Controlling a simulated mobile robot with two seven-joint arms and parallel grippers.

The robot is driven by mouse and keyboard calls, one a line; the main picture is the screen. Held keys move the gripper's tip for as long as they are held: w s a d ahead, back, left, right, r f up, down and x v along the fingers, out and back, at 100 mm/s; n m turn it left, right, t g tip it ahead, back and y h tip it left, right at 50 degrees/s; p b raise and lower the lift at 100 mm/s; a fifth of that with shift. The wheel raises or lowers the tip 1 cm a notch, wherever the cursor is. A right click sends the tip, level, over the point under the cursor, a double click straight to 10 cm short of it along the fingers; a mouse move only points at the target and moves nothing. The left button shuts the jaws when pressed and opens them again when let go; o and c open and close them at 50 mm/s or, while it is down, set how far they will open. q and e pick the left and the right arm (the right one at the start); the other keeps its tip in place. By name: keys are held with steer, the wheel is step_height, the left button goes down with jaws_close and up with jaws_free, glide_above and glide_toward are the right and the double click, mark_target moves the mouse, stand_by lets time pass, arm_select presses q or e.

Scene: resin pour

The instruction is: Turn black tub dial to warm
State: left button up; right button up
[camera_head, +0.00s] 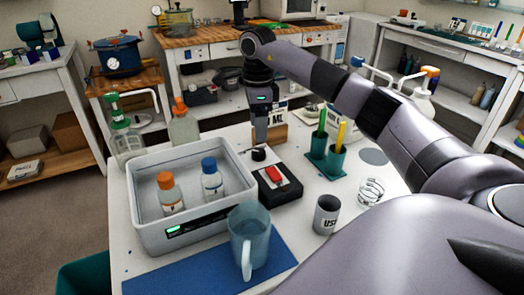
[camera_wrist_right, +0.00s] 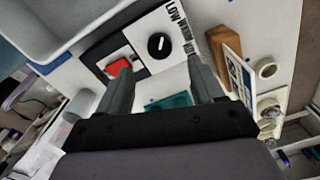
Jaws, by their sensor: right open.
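The black dial (camera_head: 258,154) is a small round knob behind the grey tub (camera_head: 150,232), near its right corner. In the right wrist view the dial (camera_wrist_right: 158,46) sits on a white plate with a pale pointer line on its top. Lettering beside it reads LOW and WARM, with a further word partly unreadable. Which word the pointer marks I cannot tell. My right gripper (camera_head: 260,138) points down just above and behind the dial. In the wrist view its two fingers (camera_wrist_right: 157,76) are apart and empty, with the dial beyond their tips, not touched. My left gripper is not in view.
A black box with a red switch (camera_head: 283,176) stands close in front of the dial. Two capped bottles stand in the tub. A pitcher (camera_head: 249,240), dark mug (camera_head: 327,214), green holders (camera_head: 327,155) and spray bottle (camera_head: 184,126) stand around.

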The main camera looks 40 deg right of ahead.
mark_target(259, 151)
steer(key=shift+f, duration=3.6)
steer(key=shift+c, duration=0.3)
steer(key=c, duration=1)
